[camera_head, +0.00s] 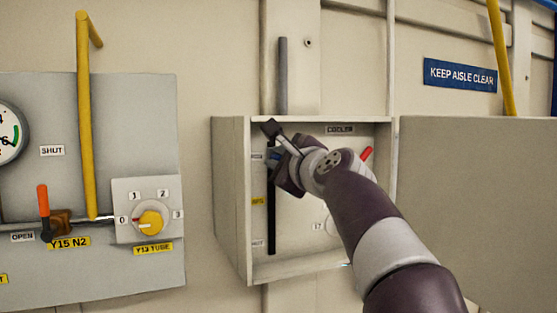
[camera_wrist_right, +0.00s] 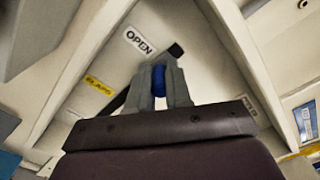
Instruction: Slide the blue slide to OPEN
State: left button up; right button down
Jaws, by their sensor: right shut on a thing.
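The blue slide (camera_wrist_right: 158,80) shows between the two grey fingers of my right gripper (camera_wrist_right: 159,88) in the wrist view, and the gripper is shut on it. It is near the upper end of a black track (camera_wrist_right: 176,50), close to the white OPEN label (camera_wrist_right: 139,42). In the head view my right gripper (camera_head: 277,152) reaches into the COOLER box and mostly hides the slide. The black track (camera_head: 271,225) runs upright down the box's left part below it. My left gripper is not in view.
The box (camera_head: 232,200) has side walls close around my gripper, and its door (camera_head: 470,190) stands open at right. Inside is a red handle (camera_head: 366,154). At left, a grey panel (camera_head: 90,110) carries an orange-handled valve (camera_head: 43,198) and a yellow knob (camera_head: 151,222).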

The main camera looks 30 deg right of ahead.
jog(key=c, duration=1.1)
grip_release()
jog(key=shift+o, duration=0.2)
jog(key=shift+s, duration=0.1)
jog(key=s+b, duration=0.5)
jog(key=s, duration=0.7)
jog(key=shift+s+a+b, duration=0.3)
jog(key=shift+a+b, duration=0.05)
jog(key=shift+b, duration=0.05)
